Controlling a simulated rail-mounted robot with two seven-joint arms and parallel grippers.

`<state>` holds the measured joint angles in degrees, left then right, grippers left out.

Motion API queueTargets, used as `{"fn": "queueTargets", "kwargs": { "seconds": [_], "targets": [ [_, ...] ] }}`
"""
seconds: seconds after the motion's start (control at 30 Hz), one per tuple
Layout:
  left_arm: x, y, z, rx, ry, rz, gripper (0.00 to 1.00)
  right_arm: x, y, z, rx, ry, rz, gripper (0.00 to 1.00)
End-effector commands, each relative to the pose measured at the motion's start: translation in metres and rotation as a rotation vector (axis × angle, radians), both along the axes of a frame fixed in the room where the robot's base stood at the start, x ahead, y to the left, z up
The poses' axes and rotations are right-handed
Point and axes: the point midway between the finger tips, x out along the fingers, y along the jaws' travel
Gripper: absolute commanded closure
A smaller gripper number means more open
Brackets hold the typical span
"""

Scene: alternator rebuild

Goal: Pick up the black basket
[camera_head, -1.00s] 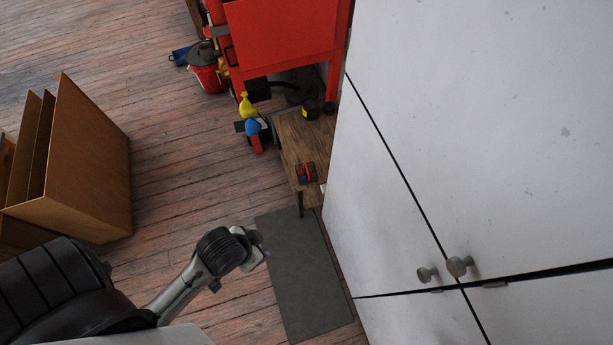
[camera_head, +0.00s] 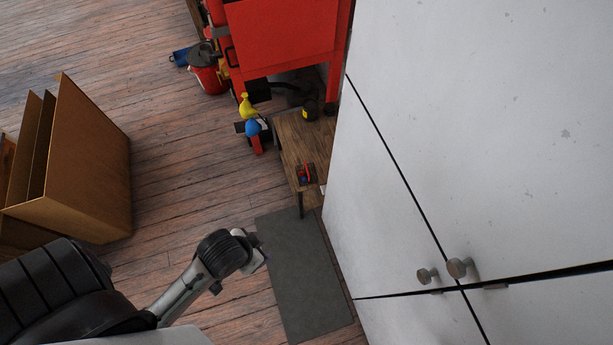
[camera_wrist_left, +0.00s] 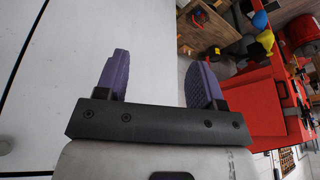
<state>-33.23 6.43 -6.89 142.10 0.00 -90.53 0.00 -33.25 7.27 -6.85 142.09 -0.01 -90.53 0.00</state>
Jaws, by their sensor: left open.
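I cannot make out a black basket in either view. In the left wrist view my left gripper (camera_wrist_left: 158,78) has its two purple fingers wide apart, with nothing between them. Behind them are a white surface and an edge of the red cabinet. In the head view my left arm reaches in from the lower left and ends above the dark grey mat; its fingers cannot be made out there. My right gripper is in neither view.
A tall white cabinet (camera_head: 480,130) with round knobs fills the right. A low wooden table (camera_head: 292,140) carries small items beside it. A red cabinet (camera_head: 285,35) stands behind. Brown panels (camera_head: 95,160) stand left. Wooden floor lies open between, with a grey mat (camera_head: 300,280).

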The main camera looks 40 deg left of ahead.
Motion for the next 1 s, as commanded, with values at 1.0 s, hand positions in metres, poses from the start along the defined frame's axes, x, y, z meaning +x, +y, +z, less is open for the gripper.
{"fn": "queueTargets", "kwargs": {
  "seconds": [1.0],
  "targets": [
    [0.073,0.008,-0.039,0.028,-0.186,-0.015,0.60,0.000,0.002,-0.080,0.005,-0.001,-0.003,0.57]
  ]
}}
